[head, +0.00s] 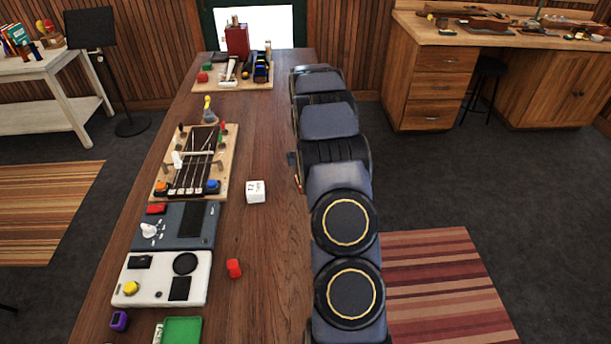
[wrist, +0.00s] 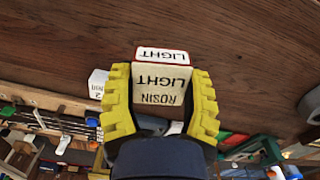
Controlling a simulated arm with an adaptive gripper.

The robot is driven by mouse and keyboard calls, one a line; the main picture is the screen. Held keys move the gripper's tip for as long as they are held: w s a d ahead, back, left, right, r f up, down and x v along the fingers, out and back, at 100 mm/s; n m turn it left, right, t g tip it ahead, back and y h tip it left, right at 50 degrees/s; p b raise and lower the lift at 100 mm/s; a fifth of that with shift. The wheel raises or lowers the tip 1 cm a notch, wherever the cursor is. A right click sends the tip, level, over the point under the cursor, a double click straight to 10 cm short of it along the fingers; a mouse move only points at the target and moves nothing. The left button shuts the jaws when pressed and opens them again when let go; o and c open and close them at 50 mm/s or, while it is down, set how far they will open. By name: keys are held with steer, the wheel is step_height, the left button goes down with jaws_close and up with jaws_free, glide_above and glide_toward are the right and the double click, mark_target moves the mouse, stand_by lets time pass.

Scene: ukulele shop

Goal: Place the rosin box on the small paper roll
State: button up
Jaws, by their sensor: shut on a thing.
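My gripper (wrist: 160,100) has yellow ribbed fingers on both sides of the rosin box (wrist: 160,84) in the wrist view. The box is off-white with a red edge, marked LIGHT and ROSIN, and is shut between the fingers. Wood surface shows behind it. In the head view my arm hides the box and most of the gripper. I cannot make out a small paper roll for sure.
A white box with dark marks (head: 256,191) stands on the long wooden table (head: 265,250), and also shows in the wrist view (wrist: 97,83). A red piece (head: 234,268) lies nearer. A fretboard jig (head: 195,163) and two devices line the left. The table's middle strip is mostly clear.

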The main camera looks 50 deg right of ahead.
steer(key=shift+s+a+r, duration=0.5)
steer(key=shift+s+a, duration=0.3)
steer(key=shift+a, duration=0.05)
steer(key=shift+s+a+r, duration=0.5)
steer(key=shift+s+a, duration=0.3)
